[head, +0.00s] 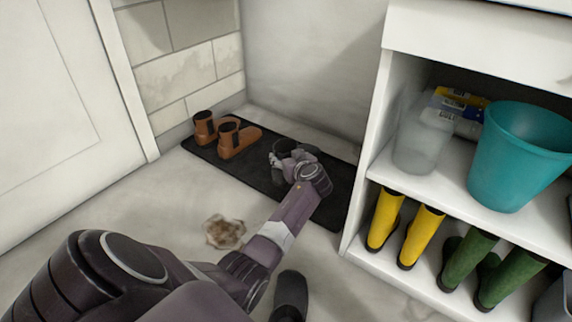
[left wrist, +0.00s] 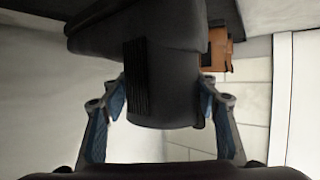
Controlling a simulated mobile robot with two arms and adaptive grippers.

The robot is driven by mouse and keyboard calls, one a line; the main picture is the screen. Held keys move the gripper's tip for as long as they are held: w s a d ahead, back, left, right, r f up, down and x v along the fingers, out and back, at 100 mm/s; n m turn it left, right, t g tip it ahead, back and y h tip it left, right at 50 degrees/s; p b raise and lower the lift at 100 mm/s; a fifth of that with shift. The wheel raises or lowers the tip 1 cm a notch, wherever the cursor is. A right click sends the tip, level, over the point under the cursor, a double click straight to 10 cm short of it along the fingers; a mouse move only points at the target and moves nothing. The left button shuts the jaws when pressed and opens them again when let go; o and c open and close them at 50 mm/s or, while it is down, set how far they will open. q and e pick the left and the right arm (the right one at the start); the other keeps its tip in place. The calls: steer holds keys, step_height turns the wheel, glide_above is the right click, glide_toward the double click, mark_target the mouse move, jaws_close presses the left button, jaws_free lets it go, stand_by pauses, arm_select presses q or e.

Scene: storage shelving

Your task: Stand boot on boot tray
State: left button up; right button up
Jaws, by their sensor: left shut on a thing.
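The black boot tray (head: 328,172) lies on the floor against the back wall. A dark boot (head: 283,148) is over its middle, mostly hidden by my left gripper (head: 284,166). In the left wrist view the boot (left wrist: 165,85) fills the centre, its shaft between the two finger pads of my left gripper (left wrist: 161,108), which is shut on it. Its foot part spreads across the top of that view. I cannot tell whether its sole touches the tray. My right gripper is out of view.
Two brown boots (head: 238,138) stand on the tray's left end; part shows in the left wrist view (left wrist: 217,50). The white shelf (head: 445,173) at right holds a teal bucket (head: 515,155), yellow boots (head: 385,218) and green boots (head: 468,257). A brown stain (head: 224,232) marks the floor.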

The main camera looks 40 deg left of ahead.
arm_select(q)
steer(key=shift+f+b, duration=1.9)
steer(key=shift+f, duration=1.15)
steer(key=shift+r, duration=0.15)
steer(key=o, duration=2)
steer(key=shift+c, duration=0.2)
